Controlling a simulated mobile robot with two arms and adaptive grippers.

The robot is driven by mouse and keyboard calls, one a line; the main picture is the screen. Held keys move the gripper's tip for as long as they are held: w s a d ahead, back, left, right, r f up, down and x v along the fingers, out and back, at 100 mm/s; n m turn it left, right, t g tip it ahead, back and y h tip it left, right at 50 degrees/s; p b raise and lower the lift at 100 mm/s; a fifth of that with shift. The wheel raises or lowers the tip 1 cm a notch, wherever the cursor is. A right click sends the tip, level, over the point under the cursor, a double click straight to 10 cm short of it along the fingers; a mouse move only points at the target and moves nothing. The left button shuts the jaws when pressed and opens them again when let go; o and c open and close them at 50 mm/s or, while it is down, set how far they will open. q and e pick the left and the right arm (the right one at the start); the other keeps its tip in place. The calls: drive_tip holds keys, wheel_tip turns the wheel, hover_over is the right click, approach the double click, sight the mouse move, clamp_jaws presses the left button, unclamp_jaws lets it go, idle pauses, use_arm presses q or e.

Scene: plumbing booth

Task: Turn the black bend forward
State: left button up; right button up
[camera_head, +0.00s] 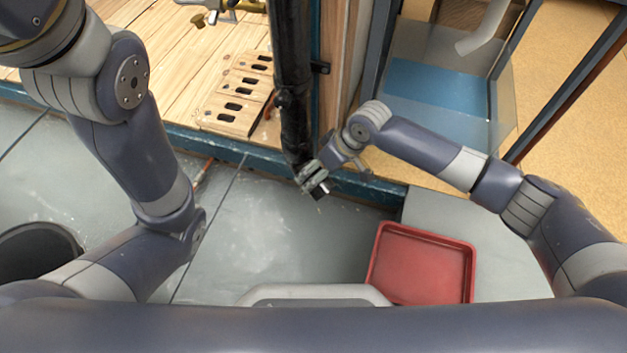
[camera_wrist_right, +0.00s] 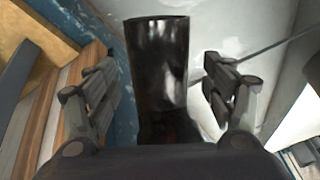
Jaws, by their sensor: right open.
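A black pipe (camera_head: 291,75) stands along the blue-edged booth post in the head view. The black bend (camera_head: 319,190) is at its lower end, its short open end pointing toward the front right and partly hidden by my right gripper. My right gripper (camera_head: 312,175) is at the bend, reaching in from the right. In the right wrist view the glossy black bend (camera_wrist_right: 158,65) lies between the two spread fingers (camera_wrist_right: 160,92), with a visible gap on each side. The fingers are open. My left arm bends up out of the picture at the top left, and its gripper is outside the view.
A red tray (camera_head: 420,265) lies at the front right. A wooden panel with dark slots (camera_head: 238,95) lies on the plank floor behind the blue sill (camera_head: 225,148). A dark round bucket (camera_head: 38,250) is at the left. Grey floor in front of the bend is clear.

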sight(313, 176)
drive_tip(key=shift+b+x, duration=0.9)
drive_tip(key=shift+x, duration=0.75)
